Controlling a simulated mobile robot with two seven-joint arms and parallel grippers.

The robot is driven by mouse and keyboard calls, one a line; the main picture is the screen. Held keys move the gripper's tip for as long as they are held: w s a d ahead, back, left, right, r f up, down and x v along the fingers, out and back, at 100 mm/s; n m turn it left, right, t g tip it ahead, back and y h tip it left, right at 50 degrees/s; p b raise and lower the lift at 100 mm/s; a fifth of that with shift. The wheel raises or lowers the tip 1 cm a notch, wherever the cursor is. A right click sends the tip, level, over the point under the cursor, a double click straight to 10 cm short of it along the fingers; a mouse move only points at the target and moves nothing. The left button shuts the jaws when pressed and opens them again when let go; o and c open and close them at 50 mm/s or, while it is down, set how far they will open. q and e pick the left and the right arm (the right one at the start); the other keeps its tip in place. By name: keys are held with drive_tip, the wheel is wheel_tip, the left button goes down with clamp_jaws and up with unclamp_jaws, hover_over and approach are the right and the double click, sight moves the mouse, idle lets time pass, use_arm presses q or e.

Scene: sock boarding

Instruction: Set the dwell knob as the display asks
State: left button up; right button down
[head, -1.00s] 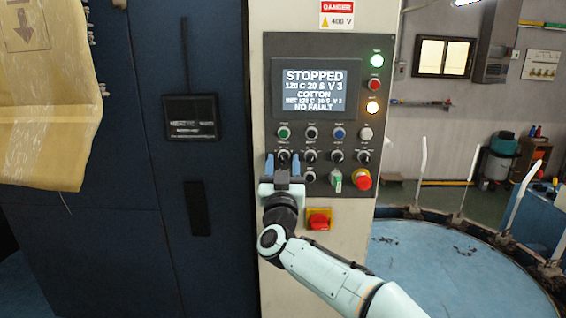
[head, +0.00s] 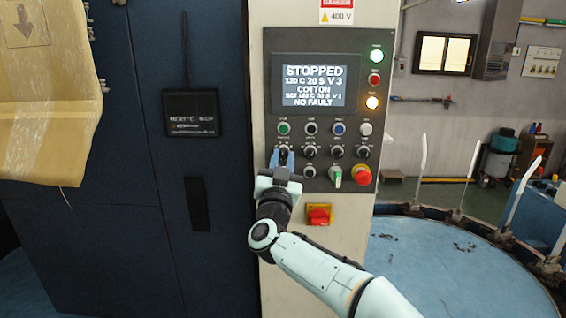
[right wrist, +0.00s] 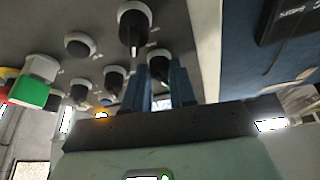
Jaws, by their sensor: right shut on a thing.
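The control panel (head: 268,100) carries a lit display (head: 314,86). It reads STOPPED, a line like 120 C 20 S V 3, COTTON, a blurred SET line, and NO FAULT. A row of black knobs with white pointers sits below the buttons. My right gripper (head: 284,160) is shut on the leftmost knob (head: 283,150) of that row. In the right wrist view, the two blue fingers (right wrist: 160,88) flank this knob (right wrist: 160,62). The knob labels are too small to read, so I cannot tell which is the dwell knob. My left gripper is not in view.
Another black knob (head: 309,172) is just right of my fingers. A green-and-white switch (head: 335,177) and red emergency stop (head: 361,175) are farther right. A red-and-yellow main switch (head: 319,214) is below the panel. Tan sheeting (head: 50,100) hangs at left.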

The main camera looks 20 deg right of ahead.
drive_tip(key=m, duration=0.1)
drive_tip(key=m+g+h, duration=0.1)
drive_tip(key=m, duration=0.1)
drive_tip(key=shift+a+r+m+h, duration=0.1)
drive_tip(key=shift+a+m+h, duration=0.05)
drive_tip(key=shift+m+h, duration=0.15)
drive_tip(key=shift+r+m+g+h, duration=0.1)
drive_tip(key=shift+m+g+h, duration=0.25)
drive_tip(key=shift+m, duration=0.65)
drive_tip(key=shift+m+g+h, duration=0.15)
drive_tip(key=shift+m+g, duration=0.4)
drive_tip(key=shift+m, duration=0.45)
drive_tip(key=c, duration=0.9)
unclamp_jaws()
drive_tip(key=shift+w, duration=0.1)
